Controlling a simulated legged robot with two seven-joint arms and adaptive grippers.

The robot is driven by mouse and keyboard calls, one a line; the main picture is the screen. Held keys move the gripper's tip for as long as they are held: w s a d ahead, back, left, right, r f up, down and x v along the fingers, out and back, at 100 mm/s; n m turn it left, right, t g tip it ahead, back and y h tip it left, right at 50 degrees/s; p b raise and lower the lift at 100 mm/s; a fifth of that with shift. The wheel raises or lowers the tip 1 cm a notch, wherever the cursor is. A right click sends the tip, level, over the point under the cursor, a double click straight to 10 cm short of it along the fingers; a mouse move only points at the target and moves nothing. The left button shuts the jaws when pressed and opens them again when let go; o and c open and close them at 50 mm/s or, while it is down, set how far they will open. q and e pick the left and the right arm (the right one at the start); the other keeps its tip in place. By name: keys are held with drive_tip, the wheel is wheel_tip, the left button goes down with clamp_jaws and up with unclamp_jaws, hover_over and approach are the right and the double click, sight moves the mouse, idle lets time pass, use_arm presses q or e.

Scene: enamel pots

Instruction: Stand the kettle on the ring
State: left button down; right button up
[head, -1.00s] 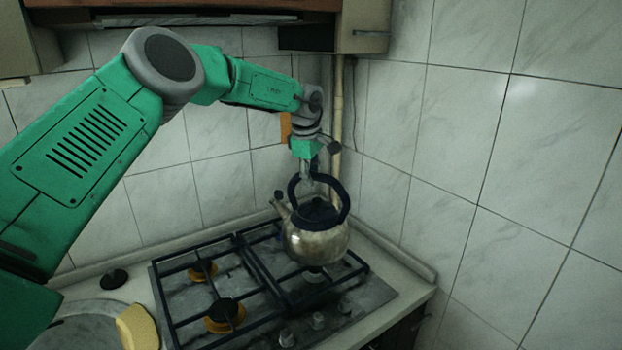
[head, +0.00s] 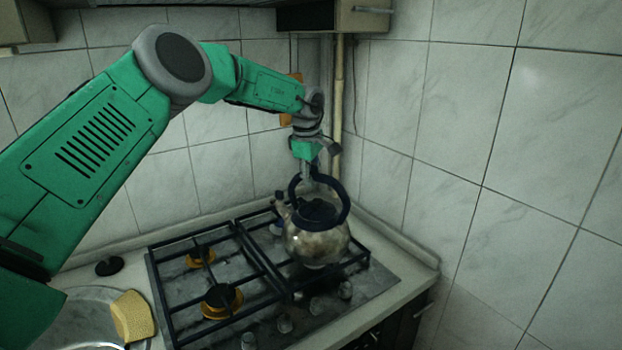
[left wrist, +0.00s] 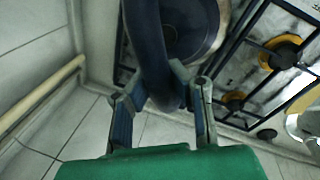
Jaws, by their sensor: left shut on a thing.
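The kettle (head: 318,243), a shiny round metal one with a dark looped handle (head: 346,200) and dark lid, is upright over the right half of the hob. Its spout points left. My left gripper (head: 311,178) is above it, shut on the top of the handle. In the left wrist view the fingers (left wrist: 160,88) stand either side of the handle (left wrist: 148,45), with the round dark lid (left wrist: 188,25) beyond. The kettle covers the front right burner ring, so I cannot tell whether its base touches the grate. My right gripper is not in view.
The hob (head: 180,322) has dark grates and two yellow-based burners on the left, at the back (head: 201,256) and front (head: 222,300). Knobs (head: 285,323) line its front. A yellow sponge (head: 133,316) lies by the sink. Tiled walls and a pipe (head: 339,110) stand close behind and right.

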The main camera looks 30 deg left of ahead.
use_arm(q)
drive_tip(key=shift+a+f, duration=0.2)
drive_tip(key=shift+f, duration=0.1)
idle(0.4)
drive_tip(key=c, duration=1.5)
unclamp_jaws()
drive_tip(key=shift+c, duration=0.2)
drive_tip(key=shift+o, duration=0.4)
drive_tip(key=shift+s+d+r, duration=0.1)
drive_tip(key=shift+d, duration=0.05)
drive_tip(key=shift+s+f, duration=0.1)
drive_tip(key=shift+f, duration=0.1)
drive_tip(key=shift+r, duration=0.2)
wheel_tip(320, 180, up, 12)
drive_tip(key=s, duration=0.2)
drive_tip(key=shift+d+f, duration=0.2)
drive_tip(key=shift+f, duration=0.1)
